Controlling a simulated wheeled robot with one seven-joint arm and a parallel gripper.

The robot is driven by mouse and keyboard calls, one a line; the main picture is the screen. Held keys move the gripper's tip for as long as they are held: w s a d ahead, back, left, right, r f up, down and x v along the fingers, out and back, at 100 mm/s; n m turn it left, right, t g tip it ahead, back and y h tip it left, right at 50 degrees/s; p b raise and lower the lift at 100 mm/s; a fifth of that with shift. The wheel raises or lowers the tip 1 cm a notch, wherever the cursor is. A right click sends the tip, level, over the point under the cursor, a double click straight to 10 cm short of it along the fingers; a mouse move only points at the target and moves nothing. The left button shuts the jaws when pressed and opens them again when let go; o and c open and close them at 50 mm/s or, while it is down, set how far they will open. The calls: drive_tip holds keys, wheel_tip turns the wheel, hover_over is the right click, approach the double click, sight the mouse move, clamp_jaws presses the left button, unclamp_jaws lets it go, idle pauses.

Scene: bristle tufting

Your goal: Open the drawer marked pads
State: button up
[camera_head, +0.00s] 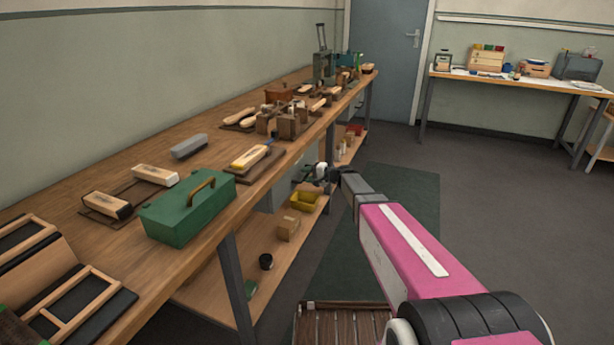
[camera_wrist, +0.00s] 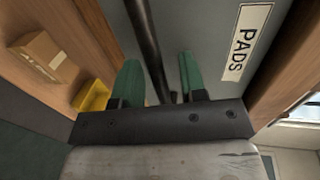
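The drawer marked pads has a grey front (camera_wrist: 205,35) with a white label (camera_wrist: 243,42) reading "PADS" in the wrist view. It sits under the workbench top. A dark bar handle (camera_wrist: 147,45) runs along its front. My gripper (camera_wrist: 160,75) has two green fingers, one on each side of the bar. The fingers stand apart, with a visible gap between the right finger and the bar; the left finger is close to it.
The wooden bench (camera_head: 95,240) carries a green toolbox (camera_head: 187,210) and several brushes and blocks near its edge. The lower shelf holds a yellow bin (camera_head: 304,201) and a cardboard box (camera_head: 288,228). Open floor (camera_head: 470,225) lies to the right.

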drive_tip(key=shift+c, duration=0.3)
clamp_jaws()
drive_tip(key=f+v, duration=0.2)
drive_tip(key=v, duration=1)
drive_tip(key=d+f+v, duration=0.1)
drive_tip(key=f+v, duration=0.2)
drive_tip(key=v, duration=0.9)
drive_tip(key=f+v, duration=0.2)
drive_tip(key=v, duration=1)
drive_tip(key=shift+s+d+f, duration=0.25)
drive_tip(key=shift+d+f, duration=0.05)
drive_tip(key=shift+d, duration=0.15)
drive_tip(key=shift+o, duration=0.3)
unclamp_jaws()
drive_tip(key=shift+d, duration=0.1)
drive_tip(key=v, duration=1)
drive_tip(key=shift+d, duration=0.25)
drive_tip(key=shift+s, duration=0.1)
